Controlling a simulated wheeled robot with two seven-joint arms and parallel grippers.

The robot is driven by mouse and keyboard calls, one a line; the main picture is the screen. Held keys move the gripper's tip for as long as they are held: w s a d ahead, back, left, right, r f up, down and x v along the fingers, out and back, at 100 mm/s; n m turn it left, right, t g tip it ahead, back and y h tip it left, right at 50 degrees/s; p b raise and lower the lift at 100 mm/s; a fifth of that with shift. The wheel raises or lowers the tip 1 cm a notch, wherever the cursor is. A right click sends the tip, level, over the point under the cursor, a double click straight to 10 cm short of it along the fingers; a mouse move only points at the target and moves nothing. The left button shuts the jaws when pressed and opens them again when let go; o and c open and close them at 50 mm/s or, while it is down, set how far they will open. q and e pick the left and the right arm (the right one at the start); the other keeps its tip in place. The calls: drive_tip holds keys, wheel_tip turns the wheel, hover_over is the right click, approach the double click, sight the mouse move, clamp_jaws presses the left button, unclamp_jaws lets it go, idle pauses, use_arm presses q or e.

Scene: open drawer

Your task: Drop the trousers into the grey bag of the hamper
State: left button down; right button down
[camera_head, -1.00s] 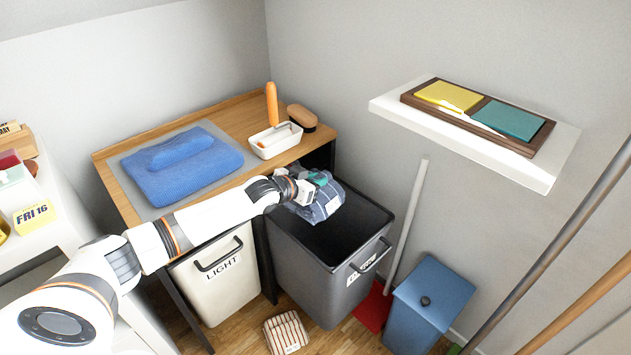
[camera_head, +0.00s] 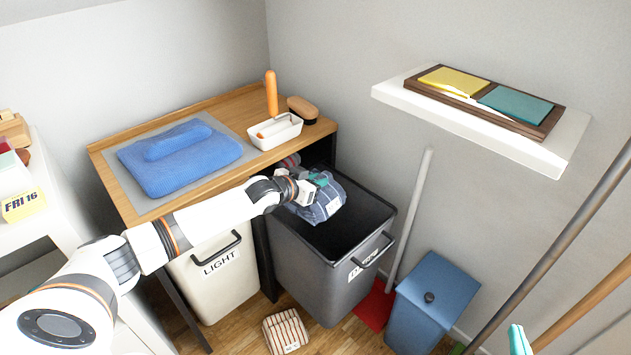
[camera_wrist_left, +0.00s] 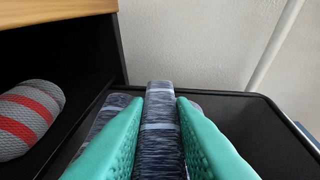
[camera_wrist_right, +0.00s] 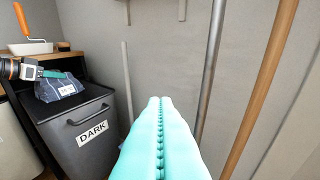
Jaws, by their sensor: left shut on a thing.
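My left gripper (camera_head: 318,180) is shut on the trousers (camera_head: 326,205), a bundle of dark blue cloth with pale stripes. They hang over the back left part of the open top of the grey bag (camera_head: 310,275), which the right wrist view shows labelled DARK (camera_wrist_right: 93,134). In the left wrist view the trousers (camera_wrist_left: 159,135) are pinched between the teal fingers. How far their lower end sits inside the bag is hidden. My right gripper (camera_wrist_right: 160,135) has its teal fingers together and empty, away from the hamper; a tip shows at the head view's lower right (camera_head: 518,340).
The white LIGHT bag (camera_head: 218,275) stands left of the grey bag. A wooden counter with a folded blue cloth (camera_head: 180,160) is behind. A red-and-grey striped thing (camera_wrist_left: 28,118) lies beside the bag under the counter. A blue bin (camera_head: 432,300) and broom handle (camera_head: 410,215) stand right.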

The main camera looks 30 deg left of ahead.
use_arm(q)
drive_tip(key=shift+f+b, duration=0.35)
drive_tip(key=shift+b, duration=0.05)
use_arm(e)
drive_tip(key=shift+w+a+r+t+y, duration=0.15)
drive_tip(key=shift+r+t, duration=0.3)
drive_tip(key=shift+r, duration=0.25)
drive_tip(key=shift+a+r+t+y, duration=0.1)
drive_tip(key=shift+r+t+y, duration=0.1)
drive_tip(key=shift+r+t, duration=0.4)
drive_tip(key=shift+w+a+r+t+y, duration=0.15)
drive_tip(key=shift+r+t, duration=0.2)
drive_tip(key=shift+r, duration=0.45)
